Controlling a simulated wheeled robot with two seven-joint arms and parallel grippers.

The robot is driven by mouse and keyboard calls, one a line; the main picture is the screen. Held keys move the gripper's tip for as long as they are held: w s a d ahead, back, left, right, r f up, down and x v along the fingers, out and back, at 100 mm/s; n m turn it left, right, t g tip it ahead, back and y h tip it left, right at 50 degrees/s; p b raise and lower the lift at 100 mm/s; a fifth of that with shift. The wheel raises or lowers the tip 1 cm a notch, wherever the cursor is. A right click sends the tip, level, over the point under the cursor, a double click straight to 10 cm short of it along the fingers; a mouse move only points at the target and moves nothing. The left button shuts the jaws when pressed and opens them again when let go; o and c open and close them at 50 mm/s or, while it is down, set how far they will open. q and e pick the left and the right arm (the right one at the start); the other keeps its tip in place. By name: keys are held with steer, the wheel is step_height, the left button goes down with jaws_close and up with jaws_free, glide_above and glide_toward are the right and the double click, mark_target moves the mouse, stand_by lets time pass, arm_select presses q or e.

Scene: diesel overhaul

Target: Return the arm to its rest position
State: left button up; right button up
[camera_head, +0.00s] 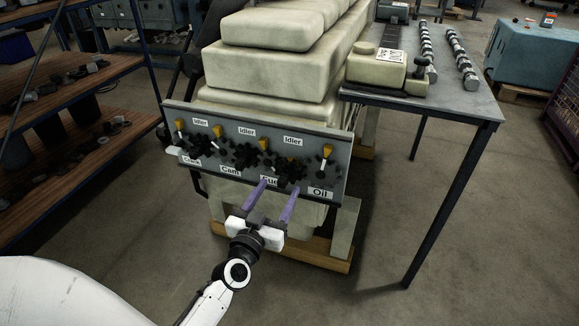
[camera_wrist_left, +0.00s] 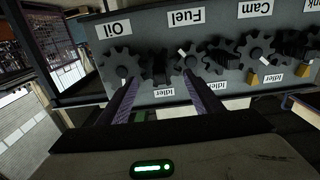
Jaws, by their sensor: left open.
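My left arm comes in from the bottom of the head view, and its left gripper (camera_head: 272,192) is open with two purple fingers spread apart. It stands in front of the lower edge of the grey gear panel (camera_head: 340,152), near the Fuel and Oil labels. In the left wrist view the gripper's fingers (camera_wrist_left: 165,95) point at the panel's dark gears (camera_wrist_left: 192,66), with nothing seen between them. Whether the fingertips touch a gear cannot be told. The right gripper is not in view.
The panel is on the front of a large cream engine (camera_head: 275,70). A table (camera_head: 455,97) with a cream part (camera_head: 377,70) and two shafts (camera_head: 460,60) stands at the right. Shelves (camera_head: 75,80) with parts stand at the left. The floor at the lower right is clear.

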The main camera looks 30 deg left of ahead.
arm_select(q)
steer(key=shift+v, duration=1.2)
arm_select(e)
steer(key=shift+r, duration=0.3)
arm_select(q)
steer(key=s+d+f+m+g+h+p, duration=0.2)
steer(key=s+d+f+h, duration=0.15)
steer(key=d, duration=0.25)
steer(key=s+d+f+m+g+h+p, duration=0.2)
steer(key=s+d+f+h, duration=0.1)
steer(key=s+d, duration=0.3)
steer(key=s+d+f+g, duration=0.2)
steer(key=s+d, duration=0.1)
steer(key=s, duration=0.3)
steer(key=s+d+f+m+g+p, duration=0.1)
steer(key=s+d+f+g, duration=0.1)
steer(key=s, duration=0.4)
steer(key=shift+d+f+g, duration=0.4)
steer(key=shift+d+f, duration=0.15)
steer(key=shift+d, duration=0.15)
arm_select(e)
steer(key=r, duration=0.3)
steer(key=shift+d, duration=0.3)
arm_select(q)
steer(key=shift+h, duration=0.25)
